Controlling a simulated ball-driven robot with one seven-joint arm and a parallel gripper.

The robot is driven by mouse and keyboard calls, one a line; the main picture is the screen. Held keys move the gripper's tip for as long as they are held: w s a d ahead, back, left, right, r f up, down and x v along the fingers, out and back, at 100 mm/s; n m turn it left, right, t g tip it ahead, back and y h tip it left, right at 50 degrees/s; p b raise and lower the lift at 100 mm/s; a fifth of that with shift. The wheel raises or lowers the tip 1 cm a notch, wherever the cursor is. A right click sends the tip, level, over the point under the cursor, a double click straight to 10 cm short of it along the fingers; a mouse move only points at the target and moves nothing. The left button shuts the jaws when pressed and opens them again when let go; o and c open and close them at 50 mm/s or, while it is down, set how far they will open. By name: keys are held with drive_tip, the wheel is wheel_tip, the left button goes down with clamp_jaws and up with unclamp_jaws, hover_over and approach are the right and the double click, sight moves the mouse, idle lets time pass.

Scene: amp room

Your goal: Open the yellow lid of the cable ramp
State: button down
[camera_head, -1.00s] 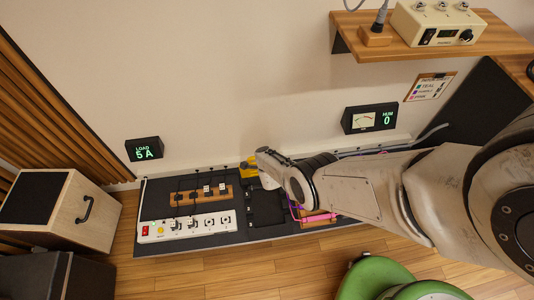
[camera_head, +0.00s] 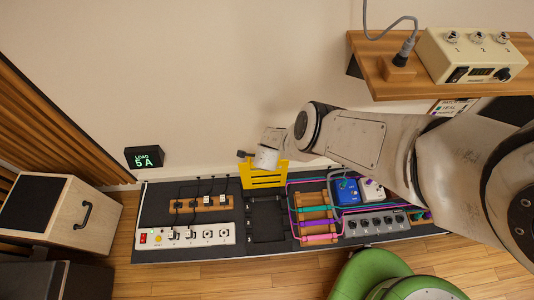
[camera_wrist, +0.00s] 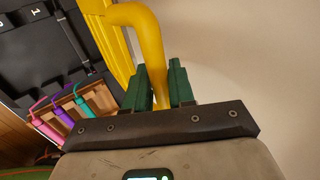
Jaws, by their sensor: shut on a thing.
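The yellow lid (camera_head: 263,179) of the cable ramp stands raised along the back of the black ramp base (camera_head: 262,228), near the wall. The base's dark channels lie uncovered. In the wrist view the slatted lid (camera_wrist: 122,50) runs down from the top, with a thick curved yellow handle (camera_wrist: 146,28) beside it. My gripper (camera_wrist: 160,88) is shut on this handle, its green pads on either side. In the head view my gripper (camera_head: 266,160) is at the lid's top edge, and the grip itself is partly hidden.
A power strip (camera_head: 185,234) with plugs lies left of the ramp. Coloured cables on a wooden rack (camera_head: 314,216), a blue pedal (camera_head: 346,191) and a white pedal (camera_head: 371,190) lie right. A green stool (camera_head: 373,275) is in front; a wooden shelf (camera_head: 390,78) hangs above right.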

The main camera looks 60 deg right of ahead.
drive_tip(key=shift+s+d+f, duration=0.1)
drive_tip(key=shift+s+d, duration=0.05)
drive_tip(key=shift+s, duration=0.05)
drive_tip(key=c, duration=1.2)
unclamp_jaws()
drive_tip(key=shift+d, duration=0.1)
drive_tip(key=shift+c, duration=0.2)
drive_tip(key=shift+o, duration=0.7)
drive_tip(key=shift+w, duration=0.15)
drive_tip(key=shift+a+r+p, duration=0.3)
drive_tip(key=shift+r+p, duration=0.3)
drive_tip(key=shift+p, duration=0.05)
drive_tip(key=p+v, duration=0.9)
drive_tip(key=p, duration=0.2)
drive_tip(key=shift+s+r, duration=0.25)
drive_tip(key=shift+a, duration=0.1)
